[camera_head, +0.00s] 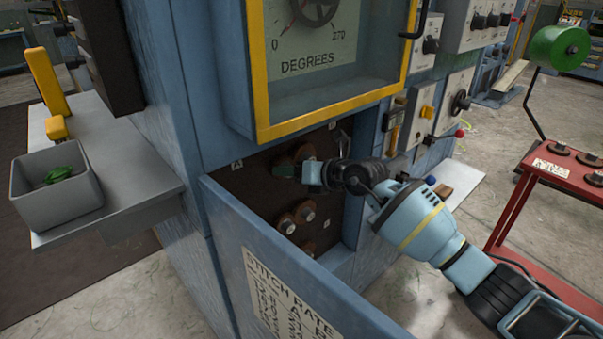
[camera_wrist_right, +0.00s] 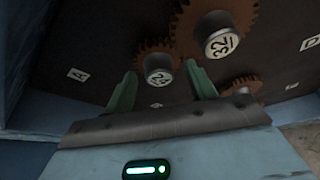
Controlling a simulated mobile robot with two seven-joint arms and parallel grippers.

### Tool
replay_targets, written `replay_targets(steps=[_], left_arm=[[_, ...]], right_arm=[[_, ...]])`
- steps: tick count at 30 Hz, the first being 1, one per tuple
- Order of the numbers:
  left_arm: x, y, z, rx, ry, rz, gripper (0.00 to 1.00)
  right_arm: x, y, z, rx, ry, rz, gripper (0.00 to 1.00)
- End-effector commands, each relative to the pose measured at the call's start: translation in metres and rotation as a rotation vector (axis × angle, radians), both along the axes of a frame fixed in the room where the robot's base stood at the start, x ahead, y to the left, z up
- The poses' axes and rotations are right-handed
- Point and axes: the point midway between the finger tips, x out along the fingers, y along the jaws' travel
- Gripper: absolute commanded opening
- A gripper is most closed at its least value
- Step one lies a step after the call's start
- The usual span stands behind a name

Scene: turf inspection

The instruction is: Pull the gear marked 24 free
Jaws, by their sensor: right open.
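The gear whose mark looks like 24 (camera_wrist_right: 157,66) is a small brown toothed wheel with a pale hub, on a dark panel in the right wrist view. My right gripper (camera_wrist_right: 161,72) is open, with one green finger on each side of this gear; I cannot tell whether they touch it. A larger gear marked 32 (camera_wrist_right: 220,38) sits up and to the right of it. A third gear (camera_wrist_right: 243,88) is partly hidden at the lower right. In the head view my right gripper (camera_head: 286,171) reaches into the open cabinet at the upper gears (camera_head: 302,153). My left gripper is not in view.
Lower gears (camera_head: 306,213) sit in the same cabinet recess. The open cabinet door (camera_head: 262,250) stands in front, below my right arm. A grey bin (camera_head: 50,200) with a green item stands on a shelf at left. A red cart (camera_head: 540,190) stands at right.

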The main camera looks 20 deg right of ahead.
Motion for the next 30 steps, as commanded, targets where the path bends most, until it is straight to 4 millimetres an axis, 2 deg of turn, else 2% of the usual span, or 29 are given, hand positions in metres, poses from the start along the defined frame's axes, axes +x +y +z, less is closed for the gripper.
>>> replay_targets(steps=[8, 20, 21, 26, 30], left_arm=[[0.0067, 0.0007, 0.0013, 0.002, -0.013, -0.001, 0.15], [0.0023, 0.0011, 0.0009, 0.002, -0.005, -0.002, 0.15], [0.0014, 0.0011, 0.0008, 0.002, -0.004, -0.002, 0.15], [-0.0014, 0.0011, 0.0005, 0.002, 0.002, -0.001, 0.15], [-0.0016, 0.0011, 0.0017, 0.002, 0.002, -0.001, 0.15]], right_arm=[[0.0013, 0.0009, -0.0006, 0.0, 0.0, 0.0, 0.56], [0.0012, 0.0007, -0.0006, 0.001, 0.0, 0.0, 0.06], [0.0012, 0.0007, -0.0006, 0.001, 0.0, 0.0, 0.28], [0.001, 0.0007, -0.0006, 0.001, 0.0, 0.0, 0.07], [0.0002, 0.0002, -0.0005, 0.001, 0.0, 0.0, 0.07]])
